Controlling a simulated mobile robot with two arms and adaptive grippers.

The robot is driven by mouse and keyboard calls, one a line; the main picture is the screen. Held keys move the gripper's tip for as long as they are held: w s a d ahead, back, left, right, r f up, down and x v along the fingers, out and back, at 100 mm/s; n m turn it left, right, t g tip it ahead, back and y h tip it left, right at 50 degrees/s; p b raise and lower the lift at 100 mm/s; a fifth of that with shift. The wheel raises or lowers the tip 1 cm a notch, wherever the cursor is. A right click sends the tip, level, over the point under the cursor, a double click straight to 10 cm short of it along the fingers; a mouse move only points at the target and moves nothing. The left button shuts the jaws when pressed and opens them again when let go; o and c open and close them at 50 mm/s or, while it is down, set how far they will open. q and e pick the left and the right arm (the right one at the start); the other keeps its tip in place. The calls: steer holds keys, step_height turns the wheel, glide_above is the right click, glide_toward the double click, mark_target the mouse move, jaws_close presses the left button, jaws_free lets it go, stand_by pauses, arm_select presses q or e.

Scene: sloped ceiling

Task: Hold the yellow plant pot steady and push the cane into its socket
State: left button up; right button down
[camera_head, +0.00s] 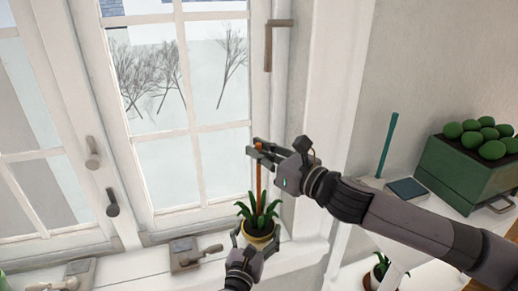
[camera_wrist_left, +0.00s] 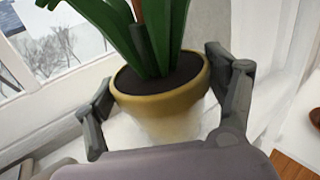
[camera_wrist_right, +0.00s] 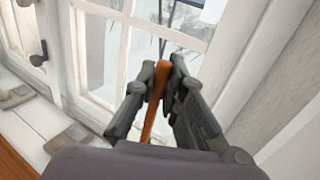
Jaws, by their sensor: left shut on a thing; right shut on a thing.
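The yellow plant pot (camera_head: 262,241) stands on the white window sill with a green leafy plant (camera_head: 259,215) in it. It fills the middle of the left wrist view (camera_wrist_left: 165,108), with dark soil inside. My left gripper (camera_head: 250,245) is shut on the pot, one finger on each side. The orange-brown cane (camera_head: 259,178) stands nearly upright above the plant, its lower end among the leaves. My right gripper (camera_head: 258,150) is shut on the cane near its top; the cane also shows in the right wrist view (camera_wrist_right: 152,105). A dark green sleeve-like piece (camera_wrist_left: 142,45) surrounds the cane's foot; how deep the cane sits is unclear.
The window (camera_head: 165,110) with metal handles is close behind. Metal latches (camera_head: 190,254) lie on the sill to the left. At right a shelf holds a green crate (camera_head: 470,172) of round green things, a dark blue book (camera_head: 407,189) and a teal stick (camera_head: 387,145). Another potted plant (camera_head: 380,270) stands below.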

steer(key=shift+f, duration=0.95)
steer(key=c, duration=1.6)
jaws_free()
steer(key=v, duration=1.2)
